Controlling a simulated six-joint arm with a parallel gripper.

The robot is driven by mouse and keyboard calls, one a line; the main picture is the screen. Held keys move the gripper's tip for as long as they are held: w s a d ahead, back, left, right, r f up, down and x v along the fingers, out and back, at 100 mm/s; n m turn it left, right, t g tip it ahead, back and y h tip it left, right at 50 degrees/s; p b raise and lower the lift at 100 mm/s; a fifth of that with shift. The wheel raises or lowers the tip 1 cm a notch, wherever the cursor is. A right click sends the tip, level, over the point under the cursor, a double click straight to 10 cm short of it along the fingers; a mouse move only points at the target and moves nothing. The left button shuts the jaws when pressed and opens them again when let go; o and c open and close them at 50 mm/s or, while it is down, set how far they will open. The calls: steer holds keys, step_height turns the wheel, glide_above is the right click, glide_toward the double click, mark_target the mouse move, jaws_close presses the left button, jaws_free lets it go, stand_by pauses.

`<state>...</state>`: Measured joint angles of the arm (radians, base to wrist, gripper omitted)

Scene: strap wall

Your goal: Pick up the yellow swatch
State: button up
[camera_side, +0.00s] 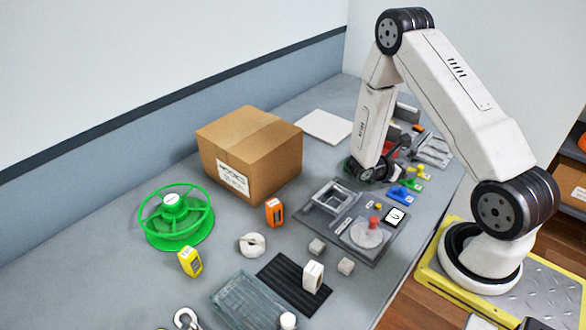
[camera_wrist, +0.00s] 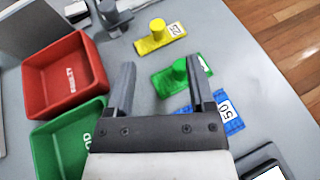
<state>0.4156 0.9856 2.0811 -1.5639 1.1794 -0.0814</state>
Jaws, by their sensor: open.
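The yellow swatch (camera_wrist: 152,43) lies flat on the grey table in the wrist view, with an upright yellow knob and a white label reading 25. It shows small in the side view (camera_side: 421,170), to the right of my gripper. My gripper (camera_wrist: 160,62) is open and empty. In the wrist view its fingertips point toward the yellow swatch, which appears beyond them, apart from both. In the side view my arm partly hides the gripper.
A green swatch (camera_wrist: 168,82) with a knob lies near the right finger. A red tray (camera_wrist: 30,88) and green tray (camera_wrist: 40,140) are left. A cardboard box (camera_side: 225,150) stands farther left.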

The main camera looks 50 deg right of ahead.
mark_target(418, 169)
steer(key=shift+x, duration=1.25)
steer(key=shift+x, duration=1.95)
steer(key=shift+s+d+f, duration=0.15)
steer(key=shift+d+f, duration=0.05)
steer(key=shift+d, duration=0.35)
steer(key=shift+f, duration=0.1)
jaws_close()
